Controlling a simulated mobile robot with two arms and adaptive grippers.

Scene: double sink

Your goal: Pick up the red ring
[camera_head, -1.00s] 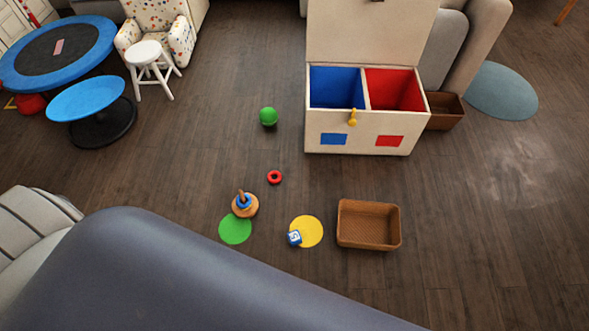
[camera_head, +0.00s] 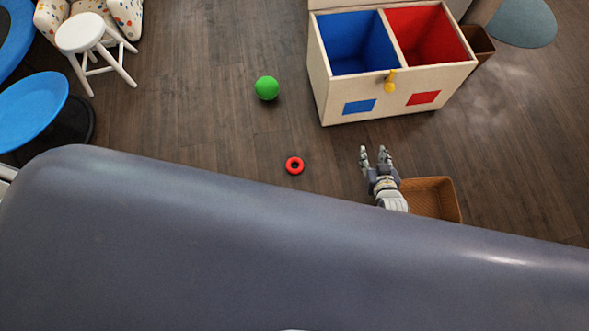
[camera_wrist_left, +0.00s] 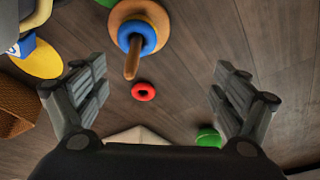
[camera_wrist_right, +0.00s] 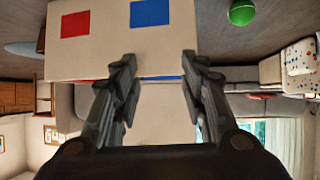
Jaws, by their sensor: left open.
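The red ring (camera_head: 295,165) lies flat on the wooden floor in the head view, in front of the toy box and apart from other things. It also shows in the left wrist view (camera_wrist_left: 143,91), between and beyond the fingers of my open, empty left gripper (camera_wrist_left: 165,82). My left gripper is hidden in the head view. My right gripper (camera_head: 375,158) is right of the ring, in front of the wicker basket; its fingers are apart and empty, also in the right wrist view (camera_wrist_right: 160,75). The stacking toy (camera_wrist_left: 150,14) with a blue ring on its peg stands near the ring.
The toy box (camera_head: 400,101) with blue and red compartments stands open at the back. A green ball (camera_head: 266,88) lies left of it. The wicker basket (camera_head: 436,198) is partly hidden. A yellow disc (camera_wrist_left: 40,60) shows at left in the left wrist view. A white stool (camera_head: 84,33) is at upper left.

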